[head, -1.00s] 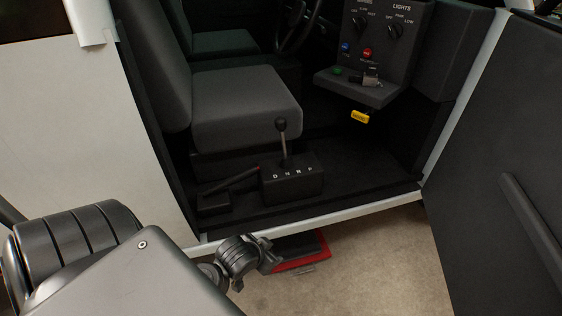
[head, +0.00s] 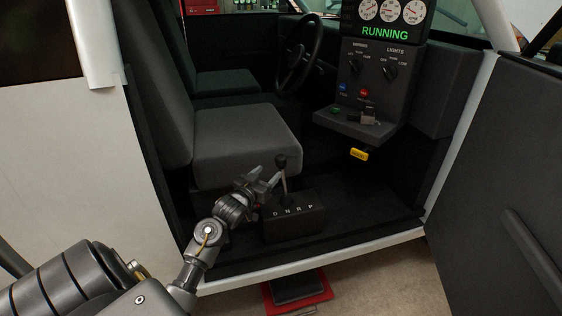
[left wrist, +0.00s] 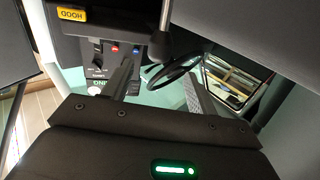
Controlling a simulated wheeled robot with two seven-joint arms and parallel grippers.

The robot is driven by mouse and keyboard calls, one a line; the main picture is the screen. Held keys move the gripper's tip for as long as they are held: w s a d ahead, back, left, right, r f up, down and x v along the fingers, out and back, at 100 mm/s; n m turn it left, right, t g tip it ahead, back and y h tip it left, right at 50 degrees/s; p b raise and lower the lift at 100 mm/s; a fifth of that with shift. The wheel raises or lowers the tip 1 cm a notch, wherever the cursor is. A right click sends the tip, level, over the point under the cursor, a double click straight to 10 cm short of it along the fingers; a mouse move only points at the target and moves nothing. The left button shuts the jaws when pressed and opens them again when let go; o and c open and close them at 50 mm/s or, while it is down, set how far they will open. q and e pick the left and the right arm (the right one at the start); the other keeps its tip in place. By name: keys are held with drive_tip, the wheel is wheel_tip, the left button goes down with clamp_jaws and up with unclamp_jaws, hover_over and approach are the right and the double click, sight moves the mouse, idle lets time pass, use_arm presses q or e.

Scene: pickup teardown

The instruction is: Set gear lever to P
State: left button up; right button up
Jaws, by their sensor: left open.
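The gear lever (head: 284,183) stands up from a black selector box (head: 294,222) on the cab floor, with D N R P marked from left to right. Its shaft leans slightly left; which letter it lines up with I cannot tell for sure. My left gripper (head: 266,180) is open and close to the left side of the lever, just below its round knob. In the left wrist view the gear lever's knob (left wrist: 160,47) shows ahead, in line with the gap between the two open fingers (left wrist: 157,78). Contact with the lever is not visible. My right gripper is not in view.
The grey seat (head: 245,145) is right behind the lever. The dashboard panel (head: 372,85) reads RUNNING, with a yellow HOOD handle (head: 359,154) below. The white door sill (head: 320,262) runs in front, and the open door (head: 500,190) stands at right. A red-edged tray (head: 297,290) lies outside.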

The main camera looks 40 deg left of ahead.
sight(278, 163)
use_arm(q)
drive_tip(key=w, duration=0.3)
drive_tip(key=w+a, duration=0.1)
drive_tip(key=w, duration=0.5)
drive_tip(key=shift+w+a+p, duration=0.35)
drive_tip(key=shift+p, duration=0.05)
clamp_jaws()
